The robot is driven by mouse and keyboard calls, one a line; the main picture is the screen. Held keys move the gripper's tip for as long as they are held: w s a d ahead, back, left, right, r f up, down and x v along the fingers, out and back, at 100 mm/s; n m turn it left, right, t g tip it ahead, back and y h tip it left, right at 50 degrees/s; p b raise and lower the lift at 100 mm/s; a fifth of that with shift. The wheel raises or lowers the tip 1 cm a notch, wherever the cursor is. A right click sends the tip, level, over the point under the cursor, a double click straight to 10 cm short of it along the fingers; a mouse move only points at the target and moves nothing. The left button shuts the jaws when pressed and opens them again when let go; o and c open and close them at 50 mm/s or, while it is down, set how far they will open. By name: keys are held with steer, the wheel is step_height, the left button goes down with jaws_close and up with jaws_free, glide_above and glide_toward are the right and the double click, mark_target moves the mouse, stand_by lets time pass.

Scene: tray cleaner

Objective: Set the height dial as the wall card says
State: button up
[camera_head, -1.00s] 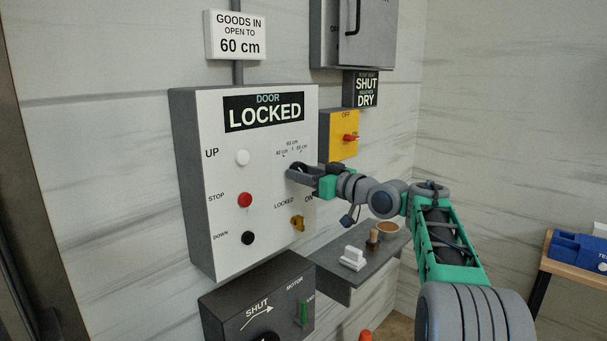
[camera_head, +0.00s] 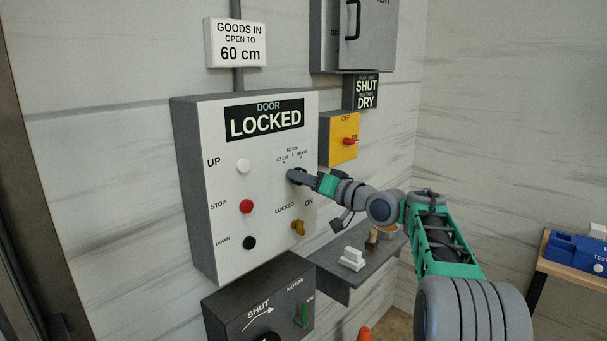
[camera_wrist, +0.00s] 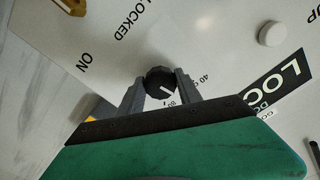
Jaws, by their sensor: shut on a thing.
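The wall card (camera_head: 238,42) reads "GOODS IN OPEN TO 60 cm". The height dial (camera_wrist: 160,79) is a round black knob with a white pointer line, on the pale door control panel (camera_head: 225,130). Marks of 40, 60 and 80 cm arc above it in the head view. My gripper (camera_head: 297,176) is shut on the dial, with one finger on each side of it in the wrist view (camera_wrist: 161,77). There the pointer line slants down and right toward a partly hidden label by the gripper's edge. I cannot tell its exact setting.
The panel also bears a white UP button (camera_head: 243,166), a red STOP button (camera_head: 246,206), a black DOWN button (camera_head: 249,243) and a yellow key switch (camera_head: 298,228). A yellow box with a red switch (camera_head: 349,142) is close right. A grey shelf (camera_head: 330,272) lies below my arm.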

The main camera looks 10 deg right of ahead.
steer(key=shift+r+m+p, duration=0.1)
steer(key=shift+m+p, duration=0.5)
steer(key=shift+m, duration=0.6)
steer(key=o, duration=1.4)
steer(key=shift+c, duration=0.2)
steer(key=b+v, duration=0.2)
steer(key=v, duration=0.5)
steer(key=shift+s+d+b, duration=0.2)
steer(key=shift+s+b, duration=0.1)
steer(key=shift+b, duration=0.1)
